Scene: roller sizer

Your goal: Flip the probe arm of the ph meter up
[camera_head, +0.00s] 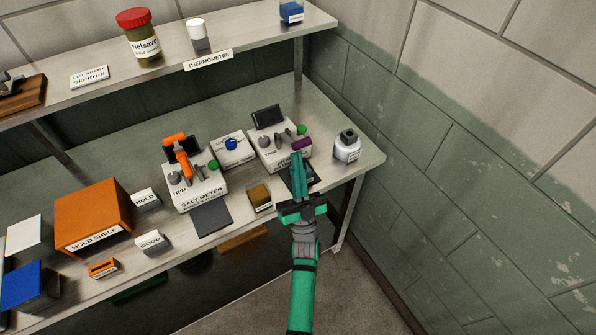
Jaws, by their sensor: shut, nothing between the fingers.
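A white meter (268,155) with a raised dark screen stands at the right of the bench; its front label is partly hidden by my gripper, so I cannot read it as the pH meter. It has grey knobs, a green button (301,129) and a purple piece (301,144) at its right side, which may be its probe arm. My gripper (297,156) is shut and empty, its teal fingertips at the meter's front right, just below the purple piece. I cannot tell whether they touch. A similar meter labelled SALT METER (200,193) stands left, with an orange arm (182,155) raised.
A small box with a blue knob (231,145) sits between the meters. A brown block (259,197) lies in front. An orange hold shelf (93,215) is left. An upper shelf (160,60) runs behind.

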